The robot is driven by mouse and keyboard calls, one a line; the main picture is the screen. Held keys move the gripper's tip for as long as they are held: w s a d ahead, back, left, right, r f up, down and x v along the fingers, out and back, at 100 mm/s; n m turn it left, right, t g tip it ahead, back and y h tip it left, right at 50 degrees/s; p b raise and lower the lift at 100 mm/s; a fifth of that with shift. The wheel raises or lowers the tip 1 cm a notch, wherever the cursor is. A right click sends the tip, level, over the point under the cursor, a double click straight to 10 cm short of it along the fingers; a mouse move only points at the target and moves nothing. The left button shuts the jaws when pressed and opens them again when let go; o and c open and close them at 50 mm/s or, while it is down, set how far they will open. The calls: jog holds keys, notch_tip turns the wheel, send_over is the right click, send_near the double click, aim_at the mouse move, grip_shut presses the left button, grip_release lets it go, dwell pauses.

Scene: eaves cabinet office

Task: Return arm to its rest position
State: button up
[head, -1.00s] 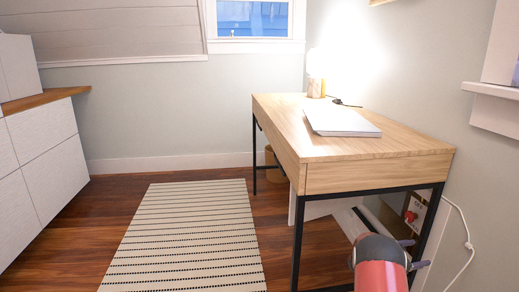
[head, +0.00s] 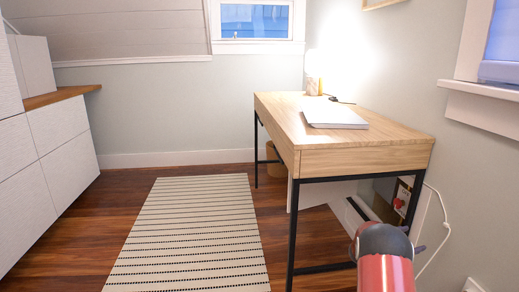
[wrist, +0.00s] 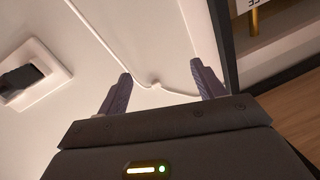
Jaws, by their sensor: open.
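My gripper (wrist: 160,88) shows in the wrist view with its two purple-grey fingers spread apart and nothing between them. A white wall with a thin white cable lies beyond the fingers. In the head view my arm's red and dark grey link (head: 384,262) shows at the lower right, in front of the desk (head: 370,158). The fingers are mostly hidden in the head view, with small purple-grey tips beside the link.
A closed laptop (head: 335,113) and a lit lamp (head: 313,72) are on the desk. White cabinets (head: 70,165) stand at left. A striped rug (head: 187,235) covers clear floor. An outlet (wrist: 32,80) with a dark plug is on the wall. A white cord (head: 437,225) hangs right of the desk.

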jog(key=w+a+r+n+t+y+p, duration=0.15)
jog(key=a+r+n+t+y, duration=0.3)
jog(key=a+r, duration=0.6)
jog(key=a+r+n+t+y+p, duration=0.2)
jog(key=a+r+n+t+y, duration=0.3)
jog(key=a+r, duration=0.6)
jog(key=s+a+r+n+g+y+p, duration=0.1)
jog(key=s+a+r+n+g+y, duration=0.2)
jog(key=s+a, duration=0.6)
jog(key=s+a+r+n+g+y+p, duration=0.1)
jog(key=s+a+r+n+y, duration=0.2)
jog(key=s+a+y, duration=0.55)
jog(key=s+f+n+g+h+p, duration=0.1)
jog(key=s+f+g+h, duration=0.1)
jog(key=s, duration=0.9)
jog(key=s+f+n+g+h+p, duration=0.1)
jog(key=s+f+g+h, duration=0.1)
jog(key=s, duration=1)
jog(key=shift+f, duration=0.15)
